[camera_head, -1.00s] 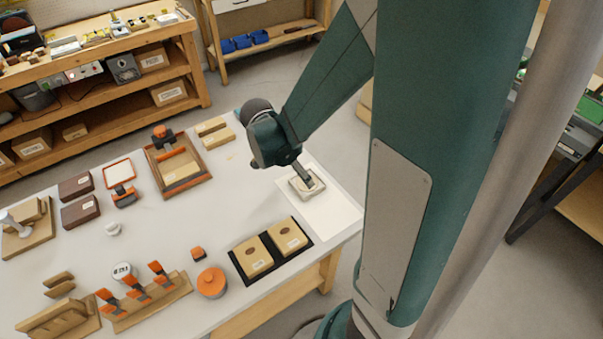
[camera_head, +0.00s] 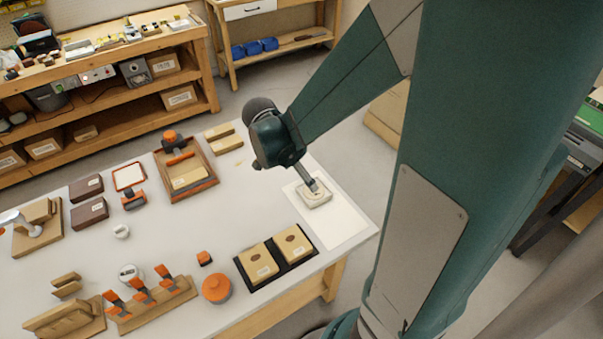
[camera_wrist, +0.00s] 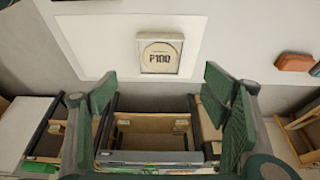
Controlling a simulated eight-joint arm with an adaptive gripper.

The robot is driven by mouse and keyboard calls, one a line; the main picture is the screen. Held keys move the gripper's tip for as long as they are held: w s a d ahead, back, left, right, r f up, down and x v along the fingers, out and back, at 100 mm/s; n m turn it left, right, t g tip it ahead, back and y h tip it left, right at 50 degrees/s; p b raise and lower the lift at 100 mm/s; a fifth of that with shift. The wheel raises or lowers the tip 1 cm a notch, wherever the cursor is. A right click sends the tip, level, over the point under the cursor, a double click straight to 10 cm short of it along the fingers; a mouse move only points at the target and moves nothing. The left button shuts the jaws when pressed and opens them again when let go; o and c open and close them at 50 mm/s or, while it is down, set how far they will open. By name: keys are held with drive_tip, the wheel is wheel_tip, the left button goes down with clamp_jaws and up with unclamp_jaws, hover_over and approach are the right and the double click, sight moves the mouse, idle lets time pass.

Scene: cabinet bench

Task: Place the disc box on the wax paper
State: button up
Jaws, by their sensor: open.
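The disc box is a small pale square box with a round face marked "P100". It lies flat on the wax paper, a white sheet at the right end of the bench, in the head view (box (camera_head: 317,200), paper (camera_head: 345,225)). The wrist view shows the box (camera_wrist: 160,54) wholly within the visible sheet (camera_wrist: 100,45). My gripper (camera_head: 312,185) is at the box's far-left side in the head view, overlapping its edge. In the wrist view my gripper (camera_wrist: 163,93) has its green-padded fingers wide apart, with nothing between them; the box appears beyond the fingertips.
A black tray (camera_head: 240,268) with two tan boxes stands near the sheet. An orange round container (camera_head: 217,288) and a rack of orange-handled tools (camera_head: 150,303) are along the front. A wooden tray (camera_head: 208,170) stands at the back. The bench between them is mostly bare.

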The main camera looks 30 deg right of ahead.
drive_tip(key=s+a+r+n+t+y, duration=0.2)
drive_tip(key=s+a+r+n+t, duration=0.1)
drive_tip(key=s+a+r+n, duration=0.2)
drive_tip(key=s+a+r+n+t+y, duration=0.2)
drive_tip(key=s+a+r+n+t, duration=0.2)
drive_tip(key=a+r+n, duration=0.5)
wheel_tip(320, 180, up, 4)
drive_tip(key=s+n, duration=0.1)
drive_tip(key=n, duration=0.3)
drive_tip(key=shift+a+f, duration=0.15)
drive_tip(key=shift+f, duration=0.1)
